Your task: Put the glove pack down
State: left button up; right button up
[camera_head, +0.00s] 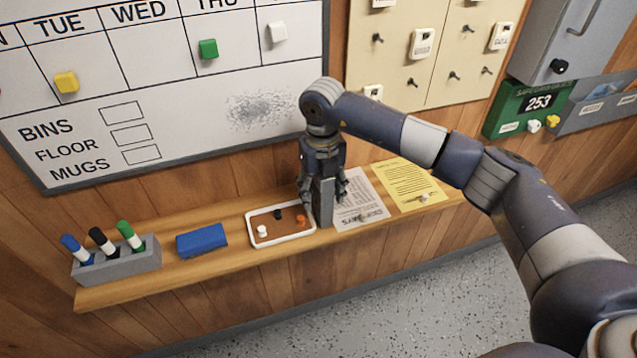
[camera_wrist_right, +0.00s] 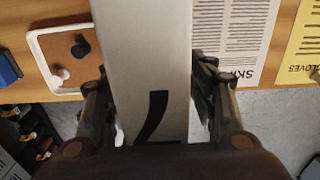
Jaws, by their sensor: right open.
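The glove pack (camera_head: 324,212) is a narrow grey block standing upright on the wooden shelf, between the cork tray and a printed sheet. My right gripper (camera_head: 323,188) points down over it with its fingers open on either side of the pack. In the right wrist view the pack (camera_wrist_right: 148,50) is a pale grey face with a black mark, running up between the fingers of my right gripper (camera_wrist_right: 157,98). Its lower end in that view is hidden by the gripper. My left gripper is not in view.
On the shelf (camera_head: 180,275), a white-rimmed cork tray (camera_head: 268,240) with small pins stands close left of the pack. Further left are a blue eraser (camera_head: 201,240) and a marker holder (camera_head: 118,267). A white sheet (camera_head: 358,205) and a yellow sheet (camera_head: 408,184) lie right. The whiteboard (camera_head: 190,110) is behind.

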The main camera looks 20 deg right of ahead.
jog(key=shift+c, duration=0.2)
grip_shut()
jog(key=shift+r, duration=0.1)
